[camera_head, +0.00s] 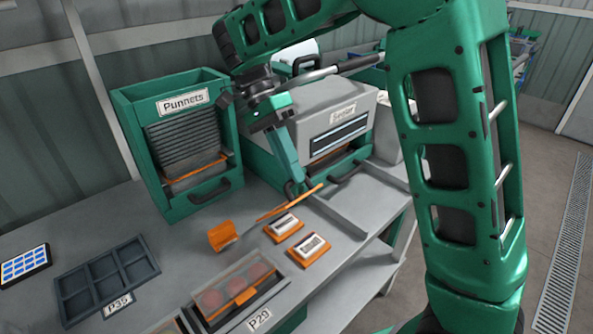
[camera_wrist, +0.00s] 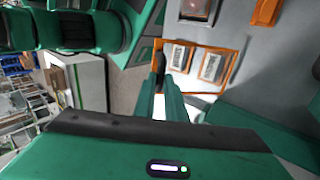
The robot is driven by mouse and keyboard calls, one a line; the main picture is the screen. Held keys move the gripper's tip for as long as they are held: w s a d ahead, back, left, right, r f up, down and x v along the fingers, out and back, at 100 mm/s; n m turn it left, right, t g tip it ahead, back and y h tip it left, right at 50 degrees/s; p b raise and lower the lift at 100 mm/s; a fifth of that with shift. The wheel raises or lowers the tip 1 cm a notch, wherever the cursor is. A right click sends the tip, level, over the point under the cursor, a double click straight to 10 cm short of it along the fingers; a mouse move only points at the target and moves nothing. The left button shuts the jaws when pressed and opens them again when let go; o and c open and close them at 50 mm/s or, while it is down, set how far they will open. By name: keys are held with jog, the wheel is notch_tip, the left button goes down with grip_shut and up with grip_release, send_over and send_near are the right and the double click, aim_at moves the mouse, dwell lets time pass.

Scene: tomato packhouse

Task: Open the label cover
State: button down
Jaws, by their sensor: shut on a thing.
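The label cover shows as a thin orange bar, nearly edge-on, in the head view (camera_head: 290,202). In the wrist view it is an orange frame (camera_wrist: 237,60), and two orange-edged label blocks show through it. My gripper (camera_head: 295,189) is shut on the cover's edge; its fingertips (camera_wrist: 160,65) meet the frame's left side in the wrist view. The cover appears lifted off the bench; its exact angle is hard to tell. The label blocks (camera_head: 283,225) lie on the bench in front of it. The fingers hide part of the held edge.
Behind stand a green Punnets rack (camera_head: 190,203) and a grey Sealer (camera_head: 333,110). An orange-handled tool (camera_head: 221,236) lies left of the labels. A clear-lidded punnet of tomatoes (camera_head: 238,290) is at the front, an empty dark tray (camera_head: 108,280) at left. A shallow metal tray (camera_head: 375,205) lies right.

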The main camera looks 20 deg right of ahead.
jog(key=shift+w+a+f, duration=0.1)
jog(key=shift+w+f, duration=0.15)
jog(key=shift+f, duration=0.05)
jog(key=c, duration=2)
grip_release()
jog(key=shift+w+f, duration=0.1)
jog(key=shift+c, duration=0.2)
jog(key=shift+o, duration=1.1)
jog(key=shift+w+f, duration=0.4)
jog(key=shift+w, duration=0.4)
jog(key=shift+s+r, duration=0.4)
jog(key=shift+s, duration=0.15)
jog(key=shift+r, duration=0.1)
jog(key=v, duration=1)
jog(key=shift+w, duration=0.35)
jog(key=shift+r, duration=0.1)
